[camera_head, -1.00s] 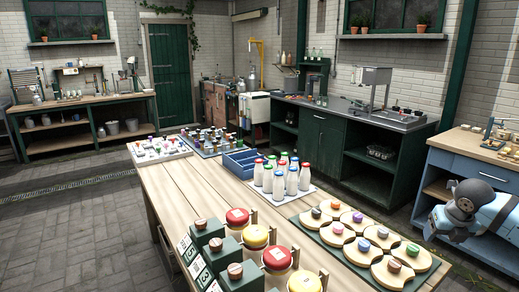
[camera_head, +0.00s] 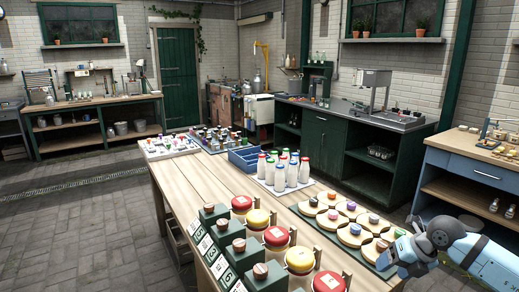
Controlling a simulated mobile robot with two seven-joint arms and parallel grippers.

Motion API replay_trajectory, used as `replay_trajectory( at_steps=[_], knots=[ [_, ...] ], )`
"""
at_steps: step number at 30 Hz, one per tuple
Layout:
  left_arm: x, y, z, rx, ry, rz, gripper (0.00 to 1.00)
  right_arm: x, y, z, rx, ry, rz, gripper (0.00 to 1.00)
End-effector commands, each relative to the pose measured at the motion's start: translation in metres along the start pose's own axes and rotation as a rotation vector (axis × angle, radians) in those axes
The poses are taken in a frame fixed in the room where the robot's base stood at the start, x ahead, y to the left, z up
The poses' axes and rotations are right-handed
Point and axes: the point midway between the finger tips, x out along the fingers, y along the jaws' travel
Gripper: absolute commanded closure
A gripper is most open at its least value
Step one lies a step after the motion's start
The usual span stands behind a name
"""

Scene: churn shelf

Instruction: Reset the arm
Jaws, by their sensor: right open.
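My right arm comes in from the right edge, and its right gripper (camera_head: 403,262) is open and empty. It shows over the near right corner of a green tray (camera_head: 345,243) that bears round wooden pieces with coloured knobs. The wrist hides part of that corner, and the fingertips are small and hard to make out. I cannot tell how high the gripper is above the tray. My left gripper is not in view.
The long wooden table (camera_head: 213,178) also bears jars with red and yellow lids (camera_head: 276,236), several milk bottles (camera_head: 279,173) and a blue crate (camera_head: 245,159). A blue workbench (camera_head: 465,172) stands at the right. The paved floor (camera_head: 80,225) at the left is clear.

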Motion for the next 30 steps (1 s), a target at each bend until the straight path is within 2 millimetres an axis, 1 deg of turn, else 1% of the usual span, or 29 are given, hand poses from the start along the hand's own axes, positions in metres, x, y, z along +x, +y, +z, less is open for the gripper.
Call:
replay_trajectory(
  at_steps=[1, 3, 5, 8, 9, 11, 13, 14, 16, 17, 18, 20, 21, 23, 24, 27, 29, 30],
  knots=[
    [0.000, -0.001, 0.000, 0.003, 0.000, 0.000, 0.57, 0.011, 0.006, -0.016, 0.014, 0.022, 0.082, 0.36],
    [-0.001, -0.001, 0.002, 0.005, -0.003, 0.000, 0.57, 0.021, 0.017, -0.034, 0.041, 0.040, 0.208, 0.36],
    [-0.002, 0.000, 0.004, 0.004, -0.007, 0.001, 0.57, 0.028, 0.027, -0.051, 0.079, 0.051, 0.322, 0.36],
    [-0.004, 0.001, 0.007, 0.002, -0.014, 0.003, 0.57, 0.036, 0.041, -0.078, 0.190, 0.048, 0.527, 0.36],
    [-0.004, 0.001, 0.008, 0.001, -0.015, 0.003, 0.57, 0.037, 0.045, -0.088, 0.257, 0.038, 0.611, 0.36],
    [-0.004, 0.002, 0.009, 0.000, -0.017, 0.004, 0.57, 0.038, 0.046, -0.100, 0.377, 0.009, 0.724, 0.36],
    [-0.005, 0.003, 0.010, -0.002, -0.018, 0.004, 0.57, 0.039, 0.041, -0.112, 0.545, -0.040, 0.826, 0.36],
    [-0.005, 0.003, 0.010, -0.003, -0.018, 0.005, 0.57, 0.040, 0.035, -0.116, 0.624, -0.066, 0.856, 0.36],
    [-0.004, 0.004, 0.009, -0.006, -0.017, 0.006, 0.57, 0.044, 0.018, -0.127, 0.820, -0.129, 0.896, 0.36],
    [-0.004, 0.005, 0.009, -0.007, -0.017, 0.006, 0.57, 0.046, 0.008, -0.132, 0.907, -0.158, 0.898, 0.36],
    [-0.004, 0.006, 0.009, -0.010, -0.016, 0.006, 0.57, 0.050, -0.006, -0.140, 1.019, -0.196, 0.888, 0.36],
    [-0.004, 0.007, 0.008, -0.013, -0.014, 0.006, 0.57, 0.057, -0.029, -0.154, 1.174, -0.246, 0.851, 0.36],
    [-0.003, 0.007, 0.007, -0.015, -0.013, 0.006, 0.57, 0.061, -0.043, -0.164, 1.266, -0.275, 0.816, 0.36],
    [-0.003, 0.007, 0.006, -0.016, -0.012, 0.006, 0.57, 0.068, -0.063, -0.181, 1.390, -0.309, 0.753, 0.36],
    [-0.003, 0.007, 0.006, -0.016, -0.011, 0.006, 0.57, 0.072, -0.075, -0.193, 1.463, -0.327, 0.708, 0.36],
    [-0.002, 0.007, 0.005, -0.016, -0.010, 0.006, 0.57, 0.081, -0.103, -0.225, 1.622, -0.360, 0.579, 0.36],
    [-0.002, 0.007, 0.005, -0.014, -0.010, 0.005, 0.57, 0.085, -0.117, -0.244, 1.701, -0.371, 0.502, 0.36],
    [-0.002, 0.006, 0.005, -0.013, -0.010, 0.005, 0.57, 0.087, -0.126, -0.257, 1.749, -0.376, 0.448, 0.36]
  ],
)
